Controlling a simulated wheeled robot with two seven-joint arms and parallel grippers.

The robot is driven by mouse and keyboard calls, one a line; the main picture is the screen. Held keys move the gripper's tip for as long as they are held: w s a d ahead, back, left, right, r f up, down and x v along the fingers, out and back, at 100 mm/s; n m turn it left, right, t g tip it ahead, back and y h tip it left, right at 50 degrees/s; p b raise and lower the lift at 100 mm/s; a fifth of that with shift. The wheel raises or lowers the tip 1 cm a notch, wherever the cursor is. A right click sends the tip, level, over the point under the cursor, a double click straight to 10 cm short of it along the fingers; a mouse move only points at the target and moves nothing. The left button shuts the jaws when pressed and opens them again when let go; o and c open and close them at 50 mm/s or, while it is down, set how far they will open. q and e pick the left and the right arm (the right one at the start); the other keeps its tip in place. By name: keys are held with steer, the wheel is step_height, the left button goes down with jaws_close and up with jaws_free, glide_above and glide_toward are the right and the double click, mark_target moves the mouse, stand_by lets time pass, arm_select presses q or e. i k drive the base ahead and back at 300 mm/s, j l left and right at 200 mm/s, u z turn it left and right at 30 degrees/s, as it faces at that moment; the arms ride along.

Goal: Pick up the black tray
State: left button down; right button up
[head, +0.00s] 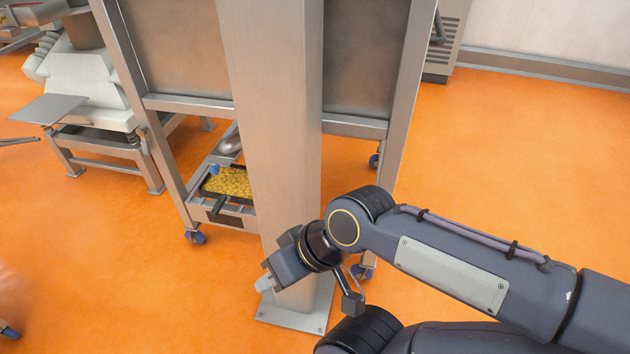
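The black tray (226,199) holds many small yellow pieces. It sits low in a steel wheeled frame in the middle left of the head view. A steel column hides its right end. My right gripper (266,284) is in front of the column, to the lower right of the tray and apart from it. It points left and down and appears to hold nothing. Its fingers are partly hidden, and I cannot tell how far apart they are. My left gripper is not in view.
The steel column (275,120) stands on a base plate (295,318) between the tray and my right arm. The frame has blue casters (195,238). A white machine on a steel stand (105,160) is at the left.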

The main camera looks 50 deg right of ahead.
mark_target(231, 184)
steer(key=z, duration=1.05)
